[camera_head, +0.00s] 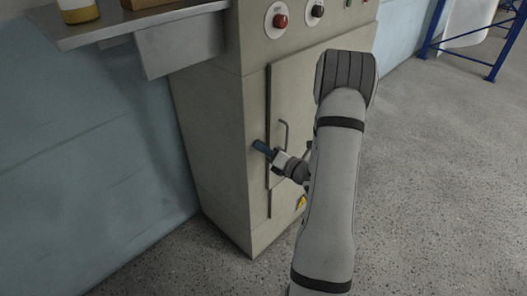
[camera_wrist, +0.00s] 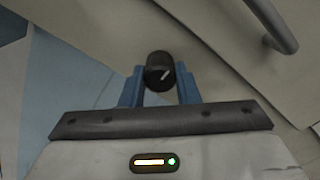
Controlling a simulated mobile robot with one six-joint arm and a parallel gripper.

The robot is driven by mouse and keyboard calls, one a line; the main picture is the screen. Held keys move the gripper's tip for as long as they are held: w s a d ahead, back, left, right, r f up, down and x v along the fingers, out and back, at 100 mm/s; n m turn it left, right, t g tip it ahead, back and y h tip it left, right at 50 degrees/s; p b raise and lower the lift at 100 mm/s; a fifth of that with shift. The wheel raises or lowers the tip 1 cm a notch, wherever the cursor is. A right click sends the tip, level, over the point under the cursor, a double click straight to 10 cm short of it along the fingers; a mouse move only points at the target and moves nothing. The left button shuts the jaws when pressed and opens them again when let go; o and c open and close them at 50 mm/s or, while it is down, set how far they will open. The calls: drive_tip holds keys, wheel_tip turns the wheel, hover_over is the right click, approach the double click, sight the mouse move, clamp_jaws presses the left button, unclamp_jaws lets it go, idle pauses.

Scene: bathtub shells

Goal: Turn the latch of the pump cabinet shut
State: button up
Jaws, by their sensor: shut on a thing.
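The pump cabinet (camera_head: 210,125) is a beige-grey box with a door (camera_head: 300,90) on its front. A dark seam runs down the door's left edge; I cannot tell whether the door sits flush. The latch (camera_wrist: 159,68) is a round black knob with a white line, which slants up to the right in the wrist view. My gripper (camera_wrist: 159,88) has its blue fingers on either side of the knob, shut on it. In the head view my gripper (camera_head: 265,149) is at the door's left edge, and the latch is hidden there.
A bar handle (camera_head: 285,135) stands out from the door, just right of my gripper, and shows in the wrist view (camera_wrist: 272,25). A red button (camera_head: 280,20) and a black knob (camera_head: 317,11) are above. A metal shelf (camera_head: 130,22) juts out left. Open floor (camera_head: 440,190) lies right.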

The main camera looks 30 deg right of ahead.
drive_tip(key=n+b, duration=1.7)
drive_tip(key=b, duration=0.2)
drive_tip(key=shift+r, duration=0.1)
drive_tip(key=shift+n, duration=0.3)
drive_tip(key=o, duration=1)
drive_tip(key=shift+c, duration=0.2)
drive_tip(key=shift+s+d, duration=0.1)
drive_tip(key=p+v, duration=0.1)
drive_tip(key=v, duration=0.6)
drive_tip(key=shift+s, duration=0.3)
